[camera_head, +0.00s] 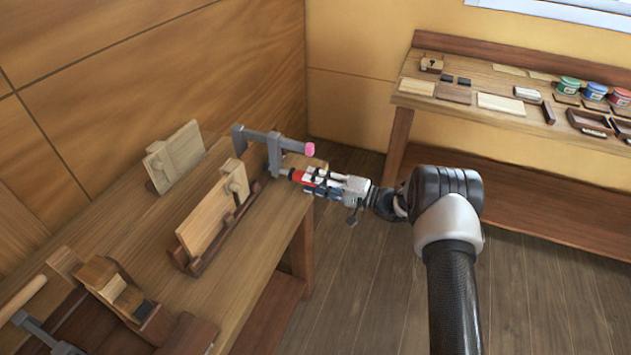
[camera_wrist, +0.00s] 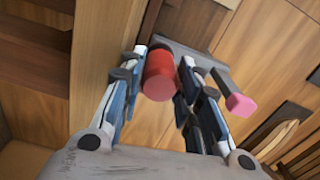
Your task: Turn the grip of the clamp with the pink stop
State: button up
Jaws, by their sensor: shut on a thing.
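The clamp (camera_head: 272,143) is grey, with a pink stop (camera_head: 310,149) at the end of its bar. It sits at the right end of the wooden bench. Its red grip (camera_head: 303,178) points right, towards my gripper (camera_head: 322,183). In the wrist view, the red grip (camera_wrist: 160,76) lies between my two fingers, and my gripper is shut on it. The pink stop (camera_wrist: 240,105) shows to the right of my right finger. My fingers hide part of the grip and of the clamp behind it.
Upright pale boards in holders (camera_head: 207,225) stand on the bench (camera_head: 150,270) left of the clamp. Another clamp (camera_head: 45,335) shows at the lower left. A second bench (camera_head: 470,60) at the back right carries coloured tins (camera_head: 568,86) and small blocks. Floor between the benches is clear.

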jog(key=n, duration=1.2)
jog(key=shift+w+r+n, duration=0.1)
jog(key=shift+n, duration=0.2)
dwell(0.4)
jog(key=o, duration=0.9)
jog(key=shift+a, duration=0.2)
jog(key=shift+o, duration=0.8)
jog(key=shift+d, duration=0.1)
jog(key=shift+d, duration=0.15)
